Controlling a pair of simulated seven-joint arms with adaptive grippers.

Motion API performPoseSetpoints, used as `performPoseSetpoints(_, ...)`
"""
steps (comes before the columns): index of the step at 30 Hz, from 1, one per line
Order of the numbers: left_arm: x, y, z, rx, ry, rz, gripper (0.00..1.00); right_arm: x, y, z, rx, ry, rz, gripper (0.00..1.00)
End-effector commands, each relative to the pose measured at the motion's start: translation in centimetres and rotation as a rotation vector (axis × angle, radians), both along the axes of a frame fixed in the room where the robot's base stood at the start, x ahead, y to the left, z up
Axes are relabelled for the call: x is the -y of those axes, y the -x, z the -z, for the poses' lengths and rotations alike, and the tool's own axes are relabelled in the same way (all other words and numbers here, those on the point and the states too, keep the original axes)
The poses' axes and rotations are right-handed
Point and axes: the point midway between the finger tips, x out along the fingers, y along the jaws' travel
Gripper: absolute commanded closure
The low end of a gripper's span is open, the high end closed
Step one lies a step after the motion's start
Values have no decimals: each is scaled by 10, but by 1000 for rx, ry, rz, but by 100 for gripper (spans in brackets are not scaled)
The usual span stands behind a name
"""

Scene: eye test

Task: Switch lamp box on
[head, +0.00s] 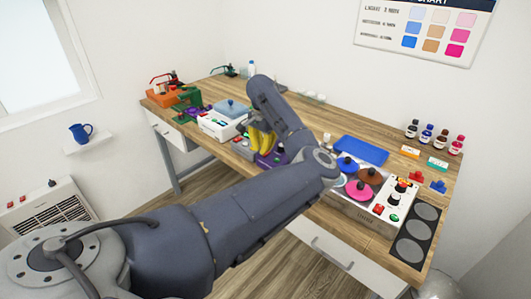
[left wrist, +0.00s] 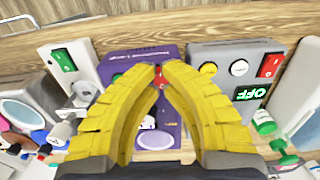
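A purple box (left wrist: 117,68) with white lettering that seems to end in "Lamp" lies under my left gripper (left wrist: 159,70) in the left wrist view. A small red part (left wrist: 160,80) on its top shows between the fingertips. Whether they touch it I cannot tell. The yellow fingers curve inward and their tips almost meet; I see nothing clearly held. They hide part of the box's top. In the head view the purple box (head: 272,159) is partly behind the yellow fingers of my left gripper (head: 263,150). My right gripper is out of view.
A grey box (left wrist: 220,88) with a red switch, two round buttons and an "OFF" display stands right of the purple box. A white box (left wrist: 70,65) with a green switch stands left. A blue tray (head: 361,150) and bottles (head: 427,134) are farther right on the wooden desk.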

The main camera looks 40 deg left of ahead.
Motion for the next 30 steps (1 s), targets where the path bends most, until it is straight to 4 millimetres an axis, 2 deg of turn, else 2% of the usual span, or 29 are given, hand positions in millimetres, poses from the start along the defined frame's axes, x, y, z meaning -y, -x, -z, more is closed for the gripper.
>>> performPoseSetpoints(30, 0, 0, 13, -1, 0, -1, 100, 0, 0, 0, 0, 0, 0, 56)
